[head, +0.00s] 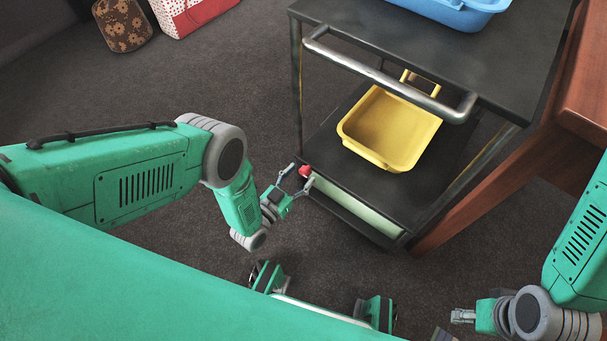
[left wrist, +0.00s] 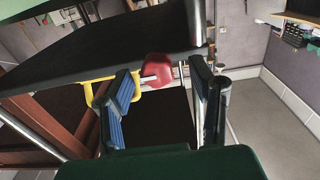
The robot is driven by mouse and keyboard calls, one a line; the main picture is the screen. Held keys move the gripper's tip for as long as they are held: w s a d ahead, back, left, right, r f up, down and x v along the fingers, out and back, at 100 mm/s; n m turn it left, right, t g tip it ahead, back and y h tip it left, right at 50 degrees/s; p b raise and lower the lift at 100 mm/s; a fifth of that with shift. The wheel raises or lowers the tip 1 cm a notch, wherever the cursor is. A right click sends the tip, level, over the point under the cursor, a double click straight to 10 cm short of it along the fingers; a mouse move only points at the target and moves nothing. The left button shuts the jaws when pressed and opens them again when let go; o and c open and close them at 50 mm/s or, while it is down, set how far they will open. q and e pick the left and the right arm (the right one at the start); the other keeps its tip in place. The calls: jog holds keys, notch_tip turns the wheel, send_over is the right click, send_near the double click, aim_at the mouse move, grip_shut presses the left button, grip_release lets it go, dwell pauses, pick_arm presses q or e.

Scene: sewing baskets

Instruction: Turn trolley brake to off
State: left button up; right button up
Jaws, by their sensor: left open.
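The black trolley (head: 330,138) stands ahead of me, with a grey push bar (head: 385,75) at its top shelf. A small red knob (head: 305,171), which looks like the brake control, sits at the lower shelf's near left corner. My left gripper (head: 293,180) is open right beside the knob. In the left wrist view the red knob (left wrist: 157,68) on its short pale stem shows between and beyond the two fingers (left wrist: 160,88); I cannot tell if they touch it. My right gripper (head: 460,316) is low at the right, away from the trolley; its finger opening is unclear.
A yellow bin (head: 392,128) is on the lower shelf and a blue bin (head: 452,12) on the top shelf. A brown wooden table (head: 583,95) stands close at the trolley's right. Baskets (head: 124,22) stand at the back left. Grey carpet (head: 200,85) to the left is clear.

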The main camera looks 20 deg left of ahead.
pick_arm(q)
jog(key=shift+w+d, duration=0.25)
jog(key=shift+w, duration=0.4)
jog(key=shift+w+d, duration=0.1)
jog(key=shift+d, duration=0.2)
jog(key=shift+a, duration=0.1)
grip_shut()
jog(key=shift+a, duration=0.1)
